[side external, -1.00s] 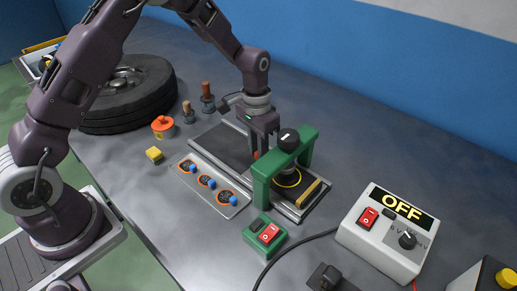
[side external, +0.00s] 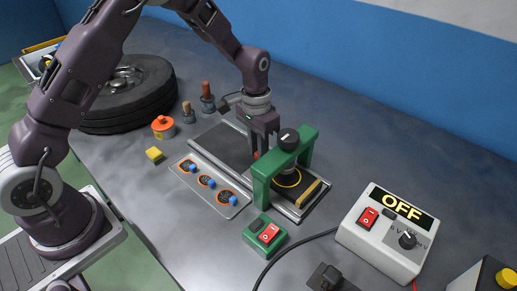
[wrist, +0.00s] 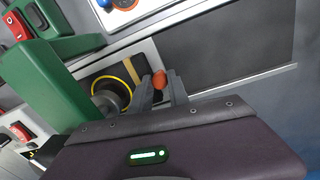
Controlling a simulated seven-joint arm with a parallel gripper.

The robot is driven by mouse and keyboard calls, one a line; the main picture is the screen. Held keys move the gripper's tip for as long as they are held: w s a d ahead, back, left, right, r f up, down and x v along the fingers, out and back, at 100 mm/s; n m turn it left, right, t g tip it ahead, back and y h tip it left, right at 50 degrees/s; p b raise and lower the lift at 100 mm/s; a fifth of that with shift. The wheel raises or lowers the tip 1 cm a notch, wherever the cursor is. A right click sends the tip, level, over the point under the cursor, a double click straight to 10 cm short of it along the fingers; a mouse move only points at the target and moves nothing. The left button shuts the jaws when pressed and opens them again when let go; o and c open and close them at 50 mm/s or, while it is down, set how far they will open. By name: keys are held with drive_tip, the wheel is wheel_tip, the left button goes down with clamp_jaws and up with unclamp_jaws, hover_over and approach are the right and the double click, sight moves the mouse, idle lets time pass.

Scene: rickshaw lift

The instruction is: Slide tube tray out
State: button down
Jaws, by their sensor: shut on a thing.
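The tube tray (side external: 300,206) is a flat grey sliding plate with a dark patch and a yellow ring on it. In the wrist view my gripper (wrist: 161,88) is shut around an orange-red knob (wrist: 159,79) at the tray's edge. A tan strip (side external: 308,194) lies across the tray's near-right end.
A dark flat bed (side external: 222,146) extends left of the arch and is clear. A plate with several orange-ringed discs (side external: 207,183) lies in front. A green switch box (side external: 264,235) and an OFF control box (side external: 388,235) stand to the right. A tyre (side external: 130,95) lies at left.

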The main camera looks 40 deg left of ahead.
drive_tip(key=a, duration=2)
drive_tip(key=shift+a+r, duration=0.1)
drive_tip(key=shift+a, duration=0.25)
drive_tip(key=c, duration=1.4)
unclamp_jaws()
drive_tip(key=shift+o, duration=0.7)
wheel_tip(320, 180, up, 7)
drive_tip(key=shift+a, duration=0.1)
